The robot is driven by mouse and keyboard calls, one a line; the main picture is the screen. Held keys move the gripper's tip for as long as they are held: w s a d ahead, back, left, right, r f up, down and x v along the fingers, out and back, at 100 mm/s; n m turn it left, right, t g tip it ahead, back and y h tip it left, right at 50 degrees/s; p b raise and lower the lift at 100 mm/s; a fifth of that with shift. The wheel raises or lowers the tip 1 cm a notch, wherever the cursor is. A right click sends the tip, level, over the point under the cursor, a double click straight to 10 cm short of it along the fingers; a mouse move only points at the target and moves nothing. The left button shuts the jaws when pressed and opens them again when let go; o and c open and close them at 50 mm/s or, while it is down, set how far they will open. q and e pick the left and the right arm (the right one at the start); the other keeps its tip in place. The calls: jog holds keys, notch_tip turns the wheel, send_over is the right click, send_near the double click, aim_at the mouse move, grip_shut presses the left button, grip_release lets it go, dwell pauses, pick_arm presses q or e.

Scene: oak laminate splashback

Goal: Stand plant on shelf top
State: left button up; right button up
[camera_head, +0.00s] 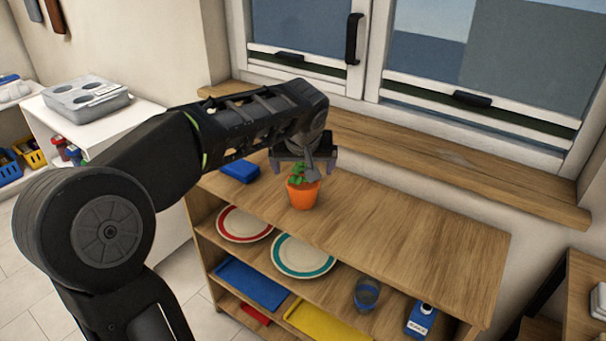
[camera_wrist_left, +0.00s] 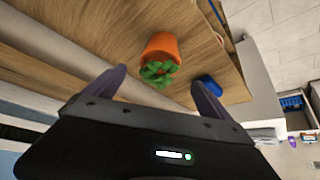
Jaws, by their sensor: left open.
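The plant is a small green plant in an orange pot (camera_head: 303,193). It stands upright on the wooden shelf top (camera_head: 400,225), near its front edge. It also shows in the left wrist view (camera_wrist_left: 161,52), ahead of the fingers. My left gripper (camera_head: 305,163) is above and just behind the plant in the head view. In the left wrist view its two fingers (camera_wrist_left: 152,90) are spread wide with nothing between them, and the plant lies beyond their tips. The gripper looks apart from the pot. My right gripper is not in view.
A blue object (camera_head: 240,171) lies on the shelf top left of the plant. A window sill (camera_head: 450,172) runs behind. The shelf top's right part is clear.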

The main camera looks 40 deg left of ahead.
pick_arm(q)
jog(key=v, duration=0.2)
jog(key=shift+s+d+r, duration=0.1)
jog(key=shift+r, duration=0.15)
dwell(0.5)
